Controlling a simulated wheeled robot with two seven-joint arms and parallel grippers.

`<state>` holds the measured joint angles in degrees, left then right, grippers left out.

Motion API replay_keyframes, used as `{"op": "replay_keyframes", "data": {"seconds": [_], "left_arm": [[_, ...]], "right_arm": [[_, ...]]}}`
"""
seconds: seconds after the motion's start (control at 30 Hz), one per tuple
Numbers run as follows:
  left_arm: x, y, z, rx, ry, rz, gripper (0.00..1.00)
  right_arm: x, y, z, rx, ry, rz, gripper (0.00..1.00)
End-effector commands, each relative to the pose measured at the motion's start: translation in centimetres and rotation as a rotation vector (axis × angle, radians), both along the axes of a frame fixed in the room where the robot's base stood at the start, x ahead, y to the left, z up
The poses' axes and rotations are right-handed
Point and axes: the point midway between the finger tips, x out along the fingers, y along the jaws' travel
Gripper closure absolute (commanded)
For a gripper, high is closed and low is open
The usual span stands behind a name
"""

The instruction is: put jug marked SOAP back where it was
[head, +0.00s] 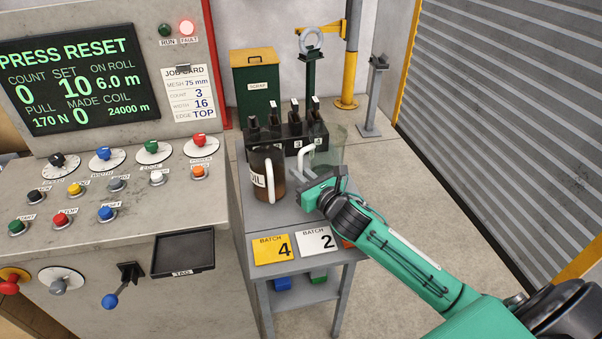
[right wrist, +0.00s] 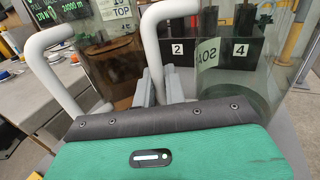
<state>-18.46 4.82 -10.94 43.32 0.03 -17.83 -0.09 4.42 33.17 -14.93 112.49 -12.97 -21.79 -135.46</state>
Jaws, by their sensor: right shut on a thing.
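The clear jug marked SOAP (head: 335,150) is at the right side of the small grey table, partly behind my right gripper (head: 310,183) in the head view. In the right wrist view, the SOAP jug (right wrist: 235,75) is on the right, its label seen reversed through the clear wall. My right gripper (right wrist: 162,88) is shut on its white handle. The jug looks upright. My left gripper is not in view.
The OIL jug (head: 262,170) with brown liquid stands close to the left, its handle (right wrist: 50,65) near my gripper. A black numbered rack (head: 290,140) stands behind. Yellow (head: 272,249) and white (head: 317,241) batch cards lie at the front of the grey table (head: 262,215).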

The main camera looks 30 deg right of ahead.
Motion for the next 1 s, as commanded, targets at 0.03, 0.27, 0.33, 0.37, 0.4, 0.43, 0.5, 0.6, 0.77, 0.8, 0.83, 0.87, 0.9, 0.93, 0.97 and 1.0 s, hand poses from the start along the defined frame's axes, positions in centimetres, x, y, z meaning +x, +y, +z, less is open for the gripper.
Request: {"op": "replay_keyframes", "data": {"seconds": [0.03,0.27,0.33,0.37,0.4,0.43,0.5,0.6,0.77,0.8,0.83,0.87,0.9,0.93,0.97,1.0], "left_arm": [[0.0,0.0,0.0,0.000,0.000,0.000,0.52],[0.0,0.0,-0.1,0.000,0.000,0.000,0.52],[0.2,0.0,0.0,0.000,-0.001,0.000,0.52],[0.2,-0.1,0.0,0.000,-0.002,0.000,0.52],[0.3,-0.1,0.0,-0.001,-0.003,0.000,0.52],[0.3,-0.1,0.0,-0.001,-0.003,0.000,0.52],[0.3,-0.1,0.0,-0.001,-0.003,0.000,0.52],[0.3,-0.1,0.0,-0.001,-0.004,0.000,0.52],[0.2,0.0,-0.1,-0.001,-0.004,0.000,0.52],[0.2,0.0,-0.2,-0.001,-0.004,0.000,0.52],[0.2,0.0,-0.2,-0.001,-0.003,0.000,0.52],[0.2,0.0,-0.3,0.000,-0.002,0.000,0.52],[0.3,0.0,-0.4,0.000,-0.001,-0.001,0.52],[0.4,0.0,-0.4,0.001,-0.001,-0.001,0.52],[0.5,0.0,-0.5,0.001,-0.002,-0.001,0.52],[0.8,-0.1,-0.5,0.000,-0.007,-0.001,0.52]], "right_arm": [[0.0,0.0,0.2,-0.001,-0.003,0.000,1.00],[0.0,0.0,-0.1,-0.001,-0.003,0.001,1.00],[0.0,0.0,-0.1,0.000,-0.001,0.001,0.80],[0.0,0.0,-0.1,0.000,-0.001,0.001,0.79],[0.0,0.0,-0.1,0.000,-0.001,0.001,0.79],[0.0,0.0,-0.1,0.000,-0.001,0.001,0.79],[0.0,0.0,-0.1,0.000,-0.001,0.000,0.79],[0.0,0.0,-0.1,0.000,-0.001,0.000,0.79],[-0.5,-0.1,0.1,-0.002,-0.001,0.000,0.79],[-0.9,-0.2,0.0,-0.002,0.000,0.000,0.79],[-1.2,-0.3,-0.1,-0.002,0.001,0.001,0.79],[-1.7,-0.3,-0.1,-0.003,0.000,0.001,0.79],[-2.3,-0.4,-0.1,-0.004,-0.001,0.001,0.79],[-2.8,-0.4,-0.1,-0.003,0.000,0.002,0.79],[-3.3,-0.5,-0.1,-0.003,0.000,0.002,0.79],[-4.0,-0.7,-0.1,-0.003,0.000,0.001,0.79]]}}
